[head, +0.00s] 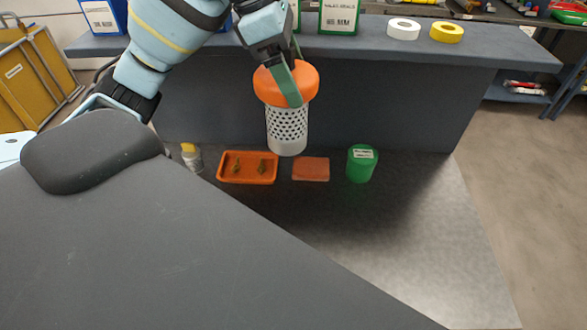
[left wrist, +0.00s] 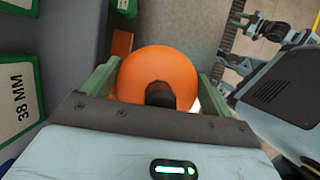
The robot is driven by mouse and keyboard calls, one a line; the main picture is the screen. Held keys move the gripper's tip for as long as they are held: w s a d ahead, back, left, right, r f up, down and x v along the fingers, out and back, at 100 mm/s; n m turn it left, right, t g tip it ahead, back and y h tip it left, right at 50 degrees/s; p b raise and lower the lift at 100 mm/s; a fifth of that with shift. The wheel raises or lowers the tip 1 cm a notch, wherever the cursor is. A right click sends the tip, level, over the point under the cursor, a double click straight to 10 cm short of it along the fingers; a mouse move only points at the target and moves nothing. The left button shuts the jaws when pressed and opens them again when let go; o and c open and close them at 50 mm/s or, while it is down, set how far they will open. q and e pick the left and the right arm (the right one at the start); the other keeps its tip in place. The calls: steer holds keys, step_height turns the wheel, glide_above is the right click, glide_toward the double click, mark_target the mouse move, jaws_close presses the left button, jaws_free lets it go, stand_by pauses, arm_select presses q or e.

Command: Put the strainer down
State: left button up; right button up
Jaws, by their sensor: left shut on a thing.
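The strainer (head: 287,128) has a white perforated body and an orange cap. It hangs upright in my left gripper (head: 290,86), in front of the dark bench's front face. In the left wrist view, the round orange cap (left wrist: 158,72) lies between the two green fingers of the left gripper (left wrist: 158,85), which are shut on it. The strainer appears to be held above the lower grey surface (head: 400,240). Its white body is mostly hidden behind the cap in the left wrist view.
On the lower surface stand a white bottle with a yellow cap (head: 191,157), an orange tray (head: 248,181) with small brownish pieces, a reddish flat block (head: 311,169) and a green canister (head: 361,164). White tape (head: 403,29) and yellow tape (head: 446,32) lie on the bench top. Front right is clear.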

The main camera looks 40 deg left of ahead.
arm_select(q)
step_height(320, 180, down, 22)
stand_by(0.7)
steer(key=shift+f, duration=0.15)
steer(key=o, duration=1.3)
steer(key=v, duration=1.2)
steer(key=shift+s, duration=0.15)
